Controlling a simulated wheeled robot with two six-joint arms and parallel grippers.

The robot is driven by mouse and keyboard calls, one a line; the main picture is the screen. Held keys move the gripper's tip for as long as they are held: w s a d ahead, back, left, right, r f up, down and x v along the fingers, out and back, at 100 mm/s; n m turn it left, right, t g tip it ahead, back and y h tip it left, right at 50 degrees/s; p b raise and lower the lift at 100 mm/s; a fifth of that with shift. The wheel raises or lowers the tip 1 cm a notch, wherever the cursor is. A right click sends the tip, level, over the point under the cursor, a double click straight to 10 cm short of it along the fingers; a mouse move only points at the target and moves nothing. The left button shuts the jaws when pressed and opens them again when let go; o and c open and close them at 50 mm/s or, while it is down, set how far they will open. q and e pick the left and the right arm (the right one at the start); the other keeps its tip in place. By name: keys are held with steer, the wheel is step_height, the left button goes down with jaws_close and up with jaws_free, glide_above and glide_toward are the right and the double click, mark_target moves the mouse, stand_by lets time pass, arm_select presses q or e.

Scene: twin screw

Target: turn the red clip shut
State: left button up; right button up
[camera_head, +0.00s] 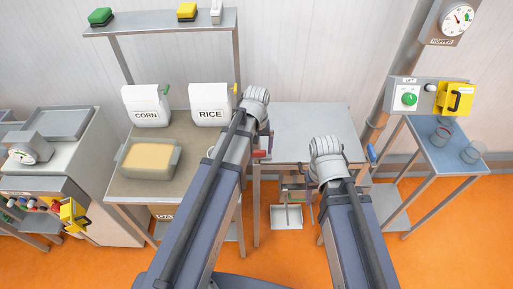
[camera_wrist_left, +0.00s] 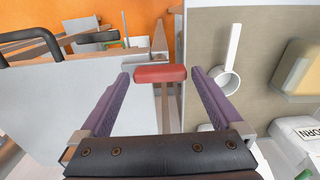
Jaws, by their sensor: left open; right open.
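The red clip (camera_head: 259,154) sits at the left edge of the grey middle table (camera_head: 310,120), in the gap beside the counter. In the left wrist view the red clip (camera_wrist_left: 161,73) is a short rounded bar lying crosswise. My left gripper (camera_wrist_left: 162,76) is open, with its purple fingertips on either side of the clip. A small gap shows at the right finger; I cannot tell whether the left one touches. My right gripper (camera_head: 303,168) is over the table's front right, mostly hidden by its own wrist, and looks empty.
A counter (camera_head: 185,190) at left holds CORN (camera_head: 147,106) and RICE (camera_head: 211,104) bags and a yellow-filled tub (camera_head: 150,158). A white ladle-like cup (camera_wrist_left: 229,80) lies close to the clip. A blue part (camera_head: 371,153) shows at the table's right edge. The table's back is clear.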

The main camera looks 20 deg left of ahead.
mark_target(256, 151)
arm_select(q)
step_height(256, 151, up, 7)
steer(key=p, duration=0.6)
steer(key=shift+r+p, duration=0.1)
steer(key=shift+p, duration=0.2)
arm_select(e)
step_height(256, 151, up, 7)
arm_select(q)
steer(key=s+d+f+m+b, duration=0.3)
steer(key=s+d+f+b, duration=0.1)
steer(key=s, duration=0.3)
steer(key=s+d+f+m+y+b, duration=0.1)
steer(key=s+d+f+m+b, duration=0.3)
steer(key=s+d+f+b, duration=0.1)
steer(key=shift+s+d, duration=0.9)
steer(key=shift+s, duration=0.1)
arm_select(e)
step_height(256, 151, down, 9)
steer(key=shift+c, duration=0.2)
